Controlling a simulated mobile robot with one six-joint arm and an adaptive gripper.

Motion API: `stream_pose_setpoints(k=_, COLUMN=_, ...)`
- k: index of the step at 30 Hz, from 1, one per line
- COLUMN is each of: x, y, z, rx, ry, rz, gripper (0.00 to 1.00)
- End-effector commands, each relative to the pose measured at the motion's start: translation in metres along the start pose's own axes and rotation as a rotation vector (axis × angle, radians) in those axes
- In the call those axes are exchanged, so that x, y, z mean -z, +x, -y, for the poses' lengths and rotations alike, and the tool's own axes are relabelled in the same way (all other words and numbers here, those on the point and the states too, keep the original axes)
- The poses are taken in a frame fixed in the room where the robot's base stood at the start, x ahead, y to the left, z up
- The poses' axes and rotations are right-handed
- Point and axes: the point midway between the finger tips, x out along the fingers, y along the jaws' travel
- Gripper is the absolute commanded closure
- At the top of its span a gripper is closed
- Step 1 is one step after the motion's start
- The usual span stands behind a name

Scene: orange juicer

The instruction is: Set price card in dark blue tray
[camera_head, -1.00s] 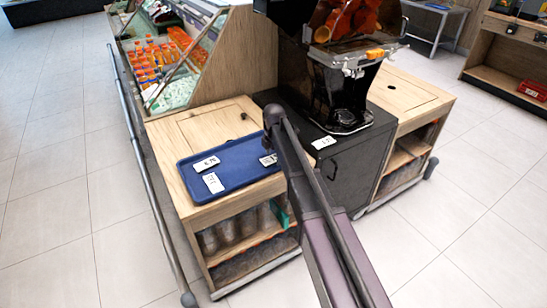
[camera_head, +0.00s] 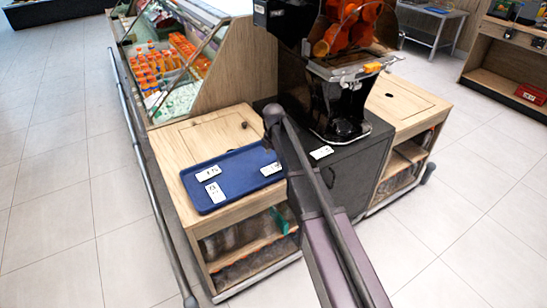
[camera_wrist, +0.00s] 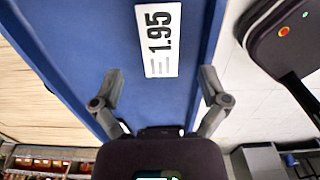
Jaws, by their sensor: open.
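The dark blue tray (camera_head: 238,186) lies on the wooden counter left of the juicer. Three white price cards lie on it: one at upper left (camera_head: 208,174), one below it (camera_head: 214,192), and one at the right end (camera_head: 271,169) beside my arm. Another white card (camera_head: 321,153) lies on the dark ledge in front of the juicer. In the wrist view, a card reading 1.95 (camera_wrist: 158,40) lies flat on the blue tray (camera_wrist: 75,55), just beyond the fingertips. My gripper (camera_wrist: 160,82) is open and empty over the tray. In the head view, my gripper cannot be made out.
The black juicer (camera_head: 335,95) stands right of the tray. A bottle display (camera_head: 165,65) stands behind, with a metal rail (camera_head: 150,190) along the left. A wooden counter top (camera_head: 405,100) is at right. Open floor lies in front and to the right.

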Motion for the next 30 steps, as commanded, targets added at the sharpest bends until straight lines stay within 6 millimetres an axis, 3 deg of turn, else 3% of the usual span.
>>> stream_pose_setpoints(k=18, x=0.0, y=-0.056, z=0.0, rx=0.0, ry=-0.001, rz=0.0, gripper=0.06)
stream_pose_setpoints(k=30, x=0.001, y=-0.072, z=0.0, rx=0.0, ry=-0.001, rz=0.0, gripper=0.06)
